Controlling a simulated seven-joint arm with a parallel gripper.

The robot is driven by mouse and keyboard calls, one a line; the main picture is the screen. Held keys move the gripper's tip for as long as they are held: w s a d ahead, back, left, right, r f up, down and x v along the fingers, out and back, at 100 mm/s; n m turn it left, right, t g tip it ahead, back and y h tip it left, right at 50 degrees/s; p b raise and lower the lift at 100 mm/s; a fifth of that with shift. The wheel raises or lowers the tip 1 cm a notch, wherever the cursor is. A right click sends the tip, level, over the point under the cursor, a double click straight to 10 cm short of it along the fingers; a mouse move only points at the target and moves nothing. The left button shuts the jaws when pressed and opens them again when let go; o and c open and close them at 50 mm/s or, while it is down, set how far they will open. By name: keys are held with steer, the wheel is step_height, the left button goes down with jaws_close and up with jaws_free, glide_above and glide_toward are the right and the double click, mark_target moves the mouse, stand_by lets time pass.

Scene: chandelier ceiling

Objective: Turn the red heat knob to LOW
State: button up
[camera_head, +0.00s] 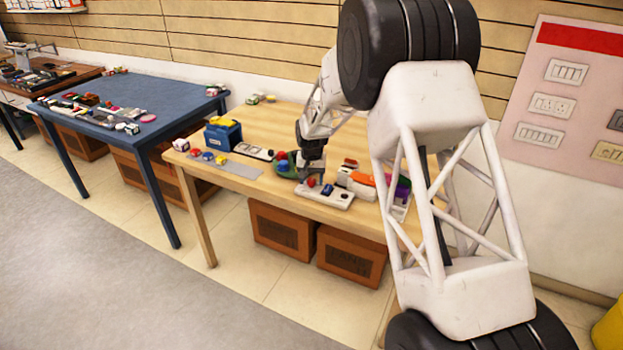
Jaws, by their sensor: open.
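A pale panel (338,202) lies near the front edge of the wooden table (262,120). A small red knob (311,182) sits on its left part, with a blue knob (327,190) to its right. Any LOW marking is too small to read. My gripper (303,172) is dark and points down just above and behind the panel, close to the red knob. Its fingers are small here, and whether they touch the knob cannot be told. It appears to hold nothing.
A green and dark piece with a blue top (284,166) lies just left of my gripper. A blue box (223,135) stands farther left, by a grey strip (241,169). An orange-topped item (361,178) is close on the right. My arm hides the table's right part.

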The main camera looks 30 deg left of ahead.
steer(key=shift+c, duration=0.5)
steer(key=c, duration=0.8)
steer(key=shift+n, duration=0.4)
steer(key=n, duration=0.4)
steer(key=shift+n, duration=2.1)
steer(key=o, duration=0.9)
